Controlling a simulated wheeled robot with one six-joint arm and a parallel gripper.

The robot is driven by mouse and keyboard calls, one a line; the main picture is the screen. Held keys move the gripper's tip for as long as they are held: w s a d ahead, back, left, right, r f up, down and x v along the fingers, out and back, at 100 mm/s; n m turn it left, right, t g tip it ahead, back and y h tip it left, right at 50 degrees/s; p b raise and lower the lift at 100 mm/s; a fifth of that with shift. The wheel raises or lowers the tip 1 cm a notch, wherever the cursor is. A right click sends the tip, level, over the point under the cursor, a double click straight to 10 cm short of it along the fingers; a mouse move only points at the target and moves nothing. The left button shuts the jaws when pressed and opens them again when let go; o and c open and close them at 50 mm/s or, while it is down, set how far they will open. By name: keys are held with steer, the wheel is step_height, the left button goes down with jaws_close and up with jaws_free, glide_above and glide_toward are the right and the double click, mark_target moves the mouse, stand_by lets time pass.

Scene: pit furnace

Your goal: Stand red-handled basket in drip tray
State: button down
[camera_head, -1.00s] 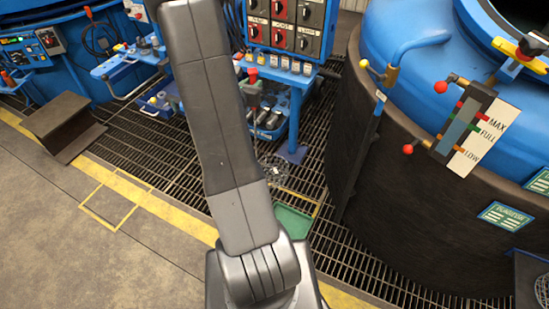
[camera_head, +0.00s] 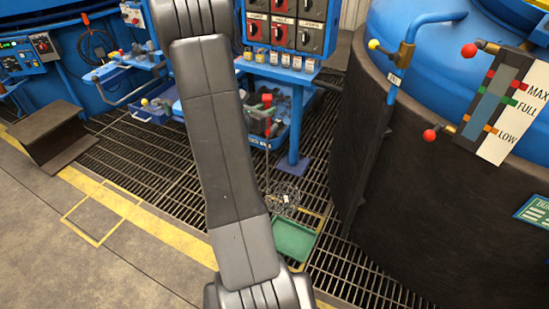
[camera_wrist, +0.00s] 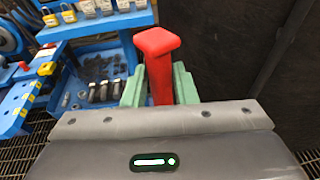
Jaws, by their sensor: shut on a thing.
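My gripper (camera_wrist: 160,85) has green fingertips shut on the red handle (camera_wrist: 158,52) of the basket, one on each side. In the head view the red handle (camera_head: 267,99) shows just right of my arm, with a thin rod running down to the wire-mesh basket (camera_head: 284,198). The basket hangs roughly upright behind and slightly left of the green drip tray (camera_head: 294,240). Its height above the floor is hard to tell. The tray lies flat on the grating and looks empty.
A dark round furnace wall (camera_head: 420,190) rises close on the right, with a blue pipe and a level gauge (camera_head: 490,108). A blue switch stand (camera_head: 295,70) and a blue bin (camera_head: 262,128) stand behind. Open floor is front left.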

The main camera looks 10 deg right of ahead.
step_height(320, 180, down, 15)
steer(key=d+m+g+h+b, duration=0.2)
steer(key=d+b, duration=0.1)
steer(key=b, duration=1.2)
steer(key=shift+s+f+m+g+h, duration=0.2)
steer(key=shift+s+m+g+h, duration=0.1)
steer(key=shift+g+h, duration=0.1)
step_height(320, 180, down, 10)
steer(key=b, duration=0.2)
steer(key=shift+r, duration=0.1)
steer(key=shift+w+d+b, duration=0.1)
steer(key=shift+w+b, duration=0.05)
steer(key=shift+b, duration=0.3)
